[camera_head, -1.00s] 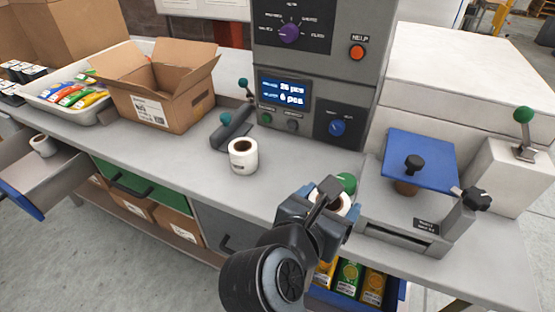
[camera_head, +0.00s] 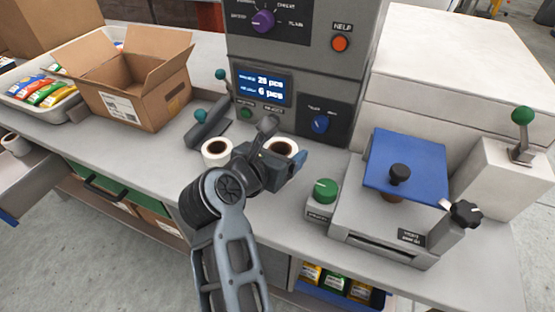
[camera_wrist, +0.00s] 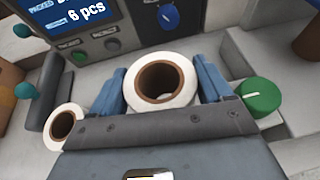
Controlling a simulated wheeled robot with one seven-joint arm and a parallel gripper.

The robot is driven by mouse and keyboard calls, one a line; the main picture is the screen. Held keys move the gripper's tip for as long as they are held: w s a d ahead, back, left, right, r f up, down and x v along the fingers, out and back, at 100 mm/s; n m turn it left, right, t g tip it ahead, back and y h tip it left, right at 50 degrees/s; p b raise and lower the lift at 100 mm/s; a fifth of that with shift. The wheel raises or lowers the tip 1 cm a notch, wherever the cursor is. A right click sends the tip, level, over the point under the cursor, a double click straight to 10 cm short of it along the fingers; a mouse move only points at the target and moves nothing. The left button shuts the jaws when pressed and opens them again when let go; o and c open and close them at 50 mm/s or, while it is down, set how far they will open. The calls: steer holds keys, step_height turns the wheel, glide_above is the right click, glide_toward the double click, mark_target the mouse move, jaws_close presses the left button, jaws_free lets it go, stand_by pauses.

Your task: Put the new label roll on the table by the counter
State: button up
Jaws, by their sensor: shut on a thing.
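My gripper (camera_head: 279,160) is shut on a white label roll with a brown core (camera_head: 283,146). In the wrist view the held roll (camera_wrist: 160,57) sits between the two blue fingers of my gripper (camera_wrist: 160,88), its core facing the camera. A second white roll (camera_head: 216,152) stands on the grey table (camera_head: 265,212), left of the held one; it also shows at the left in the wrist view (camera_wrist: 63,125). The counter (camera_head: 300,65), a grey cabinet with a lit display (camera_head: 263,86), stands behind both. I cannot tell whether the held roll touches the table.
A green knob (camera_head: 325,188) and a press with a blue plate (camera_head: 403,170) stand to the right. A black lever device (camera_head: 208,122) stands behind the second roll. An open cardboard box (camera_head: 132,90) and a tray of packets (camera_head: 45,95) are at the left.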

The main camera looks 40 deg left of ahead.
steer(key=shift+w+a+f, duration=0.65)
steer(key=shift+w+a, duration=0.15)
steer(key=shift+f, duration=2)
steer(key=o, duration=1.1)
steer(key=shift+f, duration=0.15)
steer(key=shift+r, duration=0.2)
steer(key=v, duration=1.2)
